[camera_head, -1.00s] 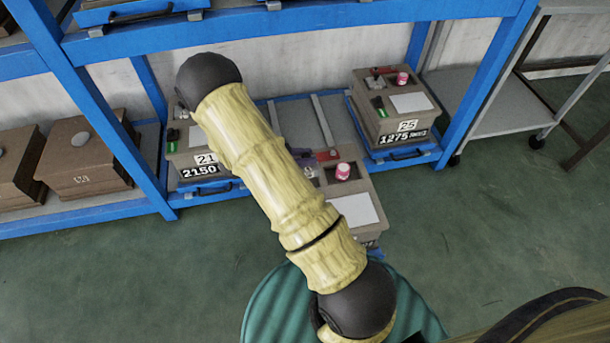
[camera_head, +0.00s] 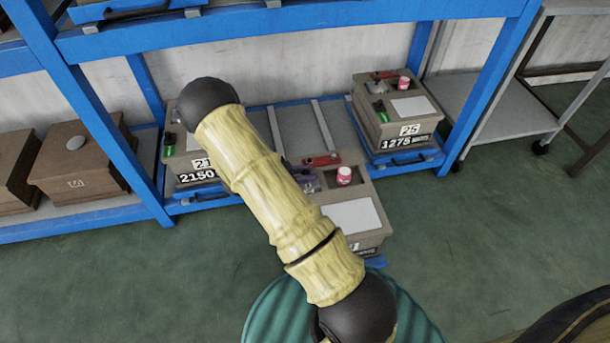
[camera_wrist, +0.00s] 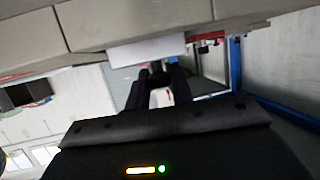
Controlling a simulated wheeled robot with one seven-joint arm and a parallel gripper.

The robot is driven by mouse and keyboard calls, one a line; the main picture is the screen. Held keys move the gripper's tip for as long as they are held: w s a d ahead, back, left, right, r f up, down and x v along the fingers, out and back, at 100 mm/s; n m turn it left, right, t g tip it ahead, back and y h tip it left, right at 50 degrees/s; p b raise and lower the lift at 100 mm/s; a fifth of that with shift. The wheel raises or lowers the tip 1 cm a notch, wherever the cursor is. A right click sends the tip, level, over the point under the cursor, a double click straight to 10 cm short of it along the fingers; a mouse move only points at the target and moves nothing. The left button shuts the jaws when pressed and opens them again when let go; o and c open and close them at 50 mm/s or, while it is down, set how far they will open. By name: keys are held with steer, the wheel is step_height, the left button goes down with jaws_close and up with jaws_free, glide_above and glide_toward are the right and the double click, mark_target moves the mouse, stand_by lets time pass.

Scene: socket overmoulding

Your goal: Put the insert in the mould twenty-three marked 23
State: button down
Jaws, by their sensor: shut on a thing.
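A grey-brown mould box (camera_head: 376,243) stands pulled forward of the rack in the middle of the head view. My arm covers its left part and most of its front marking, so I cannot read its number. Its top bears a white plate, a pink-red jar (camera_head: 344,175) and a red clamp (camera_head: 321,160). My gripper is hidden behind my arm in the head view. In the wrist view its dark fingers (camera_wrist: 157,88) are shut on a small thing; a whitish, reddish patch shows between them. I cannot tell whether this is the insert.
Box 21 (camera_head: 185,158) stands at the left of the shelf and box 25 (camera_head: 423,122) at the right, both on blue trays. A blue rack post (camera_head: 488,85) rises at the right. A grey shelf (camera_head: 500,115) lies beyond it.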

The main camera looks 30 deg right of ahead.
steer(key=c, duration=1.6)
jaws_free()
steer(key=shift+f, duration=0.1)
steer(key=shift+c, duration=0.2)
steer(key=o, duration=0.4)
steer(key=shift+o, duration=0.2)
steer(key=shift+a+r, duration=0.15)
steer(key=shift+r, duration=0.1)
steer(key=s+p+v, duration=0.1)
steer(key=p+v, duration=0.4)
steer(key=v, duration=0.6)
steer(key=shift+w+a+p, duration=0.35)
steer(key=shift+w, duration=0.15)
steer(key=shift+r, duration=0.1)
